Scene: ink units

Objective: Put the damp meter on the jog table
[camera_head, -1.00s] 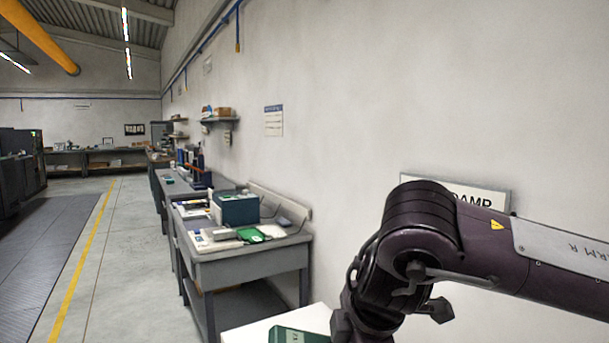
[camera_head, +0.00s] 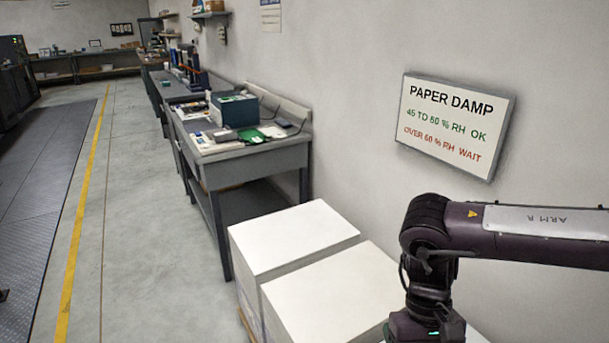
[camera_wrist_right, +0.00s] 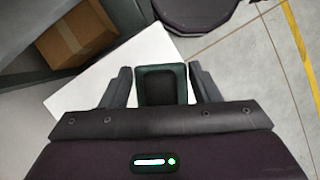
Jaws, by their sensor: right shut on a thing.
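My right gripper (camera_wrist_right: 164,76) shows in the right wrist view, shut on a small dark green thing with a black middle, which I take to be the damp meter (camera_wrist_right: 150,71). It sits between the two fingers, with a white surface behind it. In the head view my right arm comes in from the right, and its gripper is cut off at the bottom edge. No label picks out the jog table; the nearest grey bench (camera_head: 225,171) along the wall may be it. My left gripper is not in view.
White-topped paper stacks (camera_head: 292,238) stand between the bench and my right arm. The bench carries a teal box (camera_head: 234,110), a green board and papers. A "PAPER DAMP" sign (camera_head: 455,125) hangs on the wall. The wrist view shows a cardboard box (camera_wrist_right: 75,35). Open floor lies left.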

